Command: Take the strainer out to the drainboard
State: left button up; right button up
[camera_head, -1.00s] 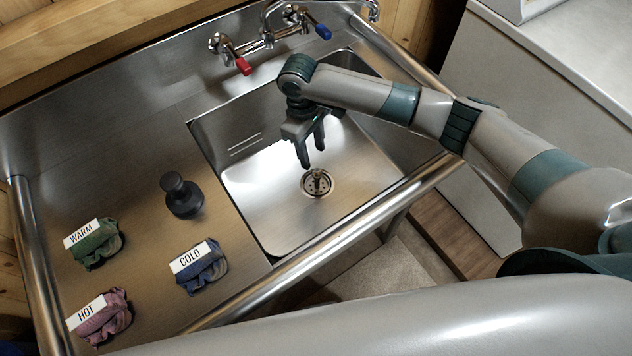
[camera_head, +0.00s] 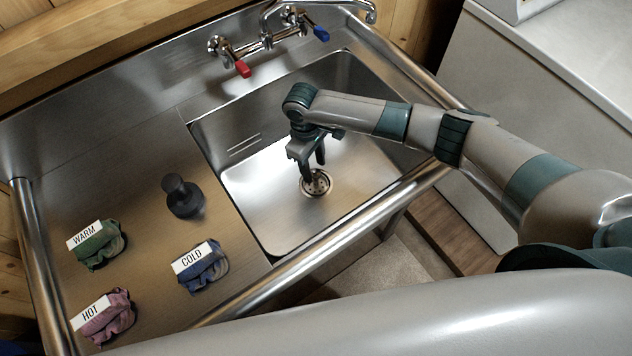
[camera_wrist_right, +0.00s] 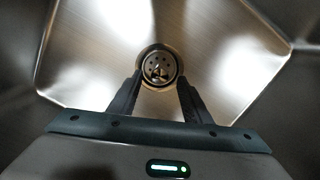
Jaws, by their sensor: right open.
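The strainer (camera_head: 316,184) is a small round metal basket with holes, seated in the drain at the bottom of the sink basin. It also shows in the right wrist view (camera_wrist_right: 158,68), just ahead of the fingertips. My right gripper (camera_head: 313,172) is open and empty inside the basin, pointing down, its fingers above the strainer and partly in front of it. In the right wrist view the two fingertips (camera_wrist_right: 159,78) lie either side of the drain's lower edge. The drainboard (camera_head: 150,150) is the flat metal surface left of the basin. My left gripper is not in view.
A black stopper (camera_head: 183,196) stands on the drainboard. Bundled cloths labelled WARM (camera_head: 98,246), COLD (camera_head: 202,270) and HOT (camera_head: 106,318) lie toward its left and front. A rounded rail (camera_head: 330,240) runs along the front edge. The faucet (camera_head: 265,42) is at the back.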

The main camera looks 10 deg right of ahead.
aim_at(315, 171)
jog(key=shift+d+f+p, duration=0.1)
jog(key=shift+f+p, duration=0.2)
jog(key=shift+f, duration=0.3)
jog(key=f, duration=0.3)
jog(key=shift+s+d+p, duration=0.15)
jog(key=shift+s+p, duration=0.05)
jog(key=shift+p, duration=0.15)
jog(key=shift+f, duration=0.3)
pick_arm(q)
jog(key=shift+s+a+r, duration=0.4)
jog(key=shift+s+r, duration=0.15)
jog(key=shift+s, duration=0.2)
pick_arm(e)
jog(key=shift+f, duration=0.1)
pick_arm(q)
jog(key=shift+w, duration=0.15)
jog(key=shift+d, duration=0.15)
pick_arm(e)
grip_shut()
